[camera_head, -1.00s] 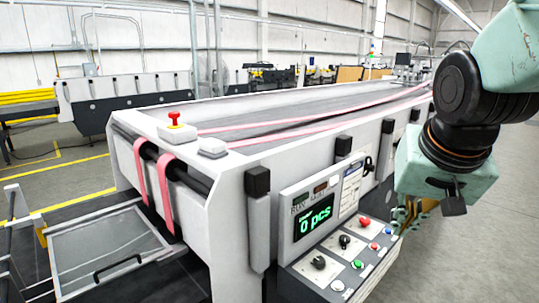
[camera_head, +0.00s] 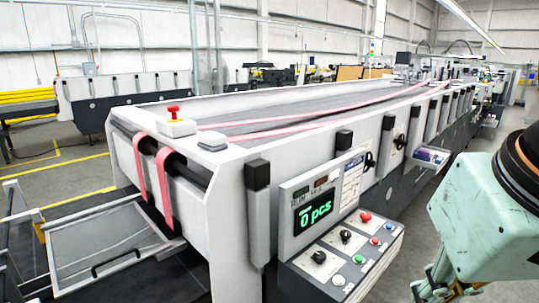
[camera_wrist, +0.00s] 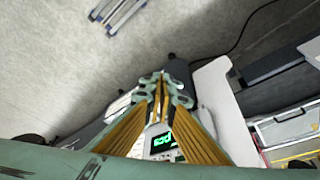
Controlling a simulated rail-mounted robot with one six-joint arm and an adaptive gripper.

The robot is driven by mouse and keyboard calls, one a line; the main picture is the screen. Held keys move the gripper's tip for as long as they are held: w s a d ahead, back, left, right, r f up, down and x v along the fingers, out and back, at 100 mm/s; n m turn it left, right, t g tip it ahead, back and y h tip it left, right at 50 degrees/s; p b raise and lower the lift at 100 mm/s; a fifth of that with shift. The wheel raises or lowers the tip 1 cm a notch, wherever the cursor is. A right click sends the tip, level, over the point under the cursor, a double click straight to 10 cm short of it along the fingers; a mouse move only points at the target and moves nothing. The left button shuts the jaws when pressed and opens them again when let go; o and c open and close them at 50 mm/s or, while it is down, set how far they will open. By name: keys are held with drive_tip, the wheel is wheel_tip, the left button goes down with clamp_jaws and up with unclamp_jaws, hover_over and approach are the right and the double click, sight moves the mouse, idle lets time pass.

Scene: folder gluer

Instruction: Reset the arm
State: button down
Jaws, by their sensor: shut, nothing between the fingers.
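My gripper (camera_head: 428,290) is at the lower right of the head view, cut off by the bottom edge. It is to the right of the control panel and apart from it. In the wrist view my gripper (camera_wrist: 164,90) shows its yellow-and-green fingers closed together, with nothing held. The folder gluer (camera_head: 228,180) is a long white machine with pink belts. Its green display (camera_head: 313,216) reads 0 pcs, and the display also shows behind the fingers in the wrist view (camera_wrist: 163,143).
The control panel (camera_head: 345,245) has black knobs, a red button and small colored buttons. A red emergency button (camera_head: 174,113) sits on the machine's near corner. A grey tray with a handle (camera_head: 105,245) is at the lower left. Open floor lies right of the machine.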

drive_tip(key=shift+s+a+f+n, duration=0.15)
drive_tip(key=shift+s+a, duration=0.05)
drive_tip(key=shift+s, duration=0.65)
drive_tip(key=shift+s+a+f+n, duration=0.15)
drive_tip(key=shift+s+a, duration=0.05)
drive_tip(key=shift+s, duration=0.65)
